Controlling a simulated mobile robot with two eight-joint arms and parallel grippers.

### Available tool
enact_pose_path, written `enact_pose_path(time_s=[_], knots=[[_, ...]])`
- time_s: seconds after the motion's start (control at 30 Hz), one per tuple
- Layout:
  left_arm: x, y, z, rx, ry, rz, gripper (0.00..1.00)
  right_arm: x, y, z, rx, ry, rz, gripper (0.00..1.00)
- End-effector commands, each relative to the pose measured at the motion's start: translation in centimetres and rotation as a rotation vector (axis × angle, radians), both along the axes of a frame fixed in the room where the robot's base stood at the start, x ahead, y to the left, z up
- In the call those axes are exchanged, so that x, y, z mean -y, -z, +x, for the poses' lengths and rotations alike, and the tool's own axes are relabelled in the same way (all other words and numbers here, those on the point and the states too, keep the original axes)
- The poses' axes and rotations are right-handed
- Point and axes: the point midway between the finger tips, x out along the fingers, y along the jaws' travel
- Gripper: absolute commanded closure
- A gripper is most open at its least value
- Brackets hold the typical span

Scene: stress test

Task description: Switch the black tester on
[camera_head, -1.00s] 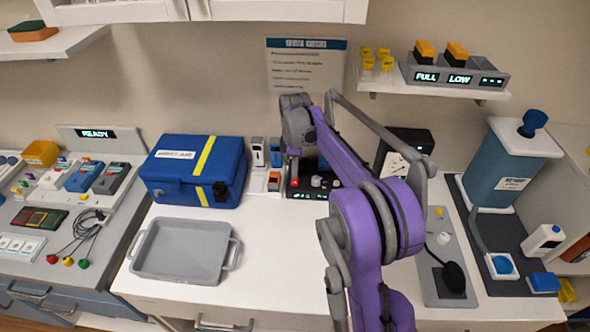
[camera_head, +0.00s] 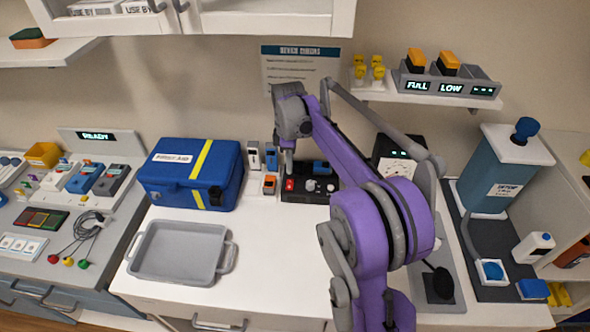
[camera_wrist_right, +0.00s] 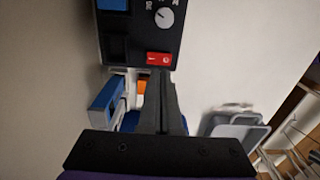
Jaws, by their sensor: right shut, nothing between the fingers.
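The black tester (camera_head: 322,197) stands on the white counter in the middle of the head view. It has a red rocker switch (camera_head: 290,184) at its left end, grey knobs and a blue part at the back. In the right wrist view, the tester (camera_wrist_right: 130,30) shows at the top, with a white dial and the red switch (camera_wrist_right: 159,58) at its near edge. My right gripper (camera_head: 289,170) is shut and empty, pointing down just over the switch end. Its fingertips (camera_wrist_right: 160,74) are right by the red switch; I cannot tell whether they touch. My left gripper is not in view.
A blue first aid case (camera_head: 165,178) stands left of the tester. Small white and orange devices (camera_head: 269,184) sit between them. A grey tray (camera_head: 178,225) lies in front on the left. A black dial unit (camera_head: 400,150) stands close on the right.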

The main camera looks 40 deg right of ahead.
Motion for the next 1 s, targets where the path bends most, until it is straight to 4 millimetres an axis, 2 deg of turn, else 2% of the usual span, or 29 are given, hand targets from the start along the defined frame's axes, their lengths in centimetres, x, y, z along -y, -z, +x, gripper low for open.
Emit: enact_pose_path(time_s=[0.03, 0.2, 0.4, 0.57, 0.87, 1.0], knots=[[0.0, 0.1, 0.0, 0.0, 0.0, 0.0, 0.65, 0.2, -1.3, -0.1, -0.001, 0.003, -0.001, 1.0], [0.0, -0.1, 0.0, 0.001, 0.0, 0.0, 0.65, 0.2, -5.0, -0.1, -0.001, 0.003, 0.0, 1.0], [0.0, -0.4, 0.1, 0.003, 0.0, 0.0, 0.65, 0.2, -7.8, -0.1, -0.002, 0.003, -0.001, 1.0], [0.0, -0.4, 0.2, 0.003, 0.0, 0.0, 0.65, 0.2, -8.5, -0.2, -0.002, 0.003, -0.001, 1.0], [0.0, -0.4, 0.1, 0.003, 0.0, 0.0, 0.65, 0.2, -8.5, -0.2, -0.002, 0.002, -0.001, 1.0], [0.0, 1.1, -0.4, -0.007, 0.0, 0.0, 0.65, 0.5, -8.0, 0.0, -0.007, 0.003, -0.001, 1.0]])
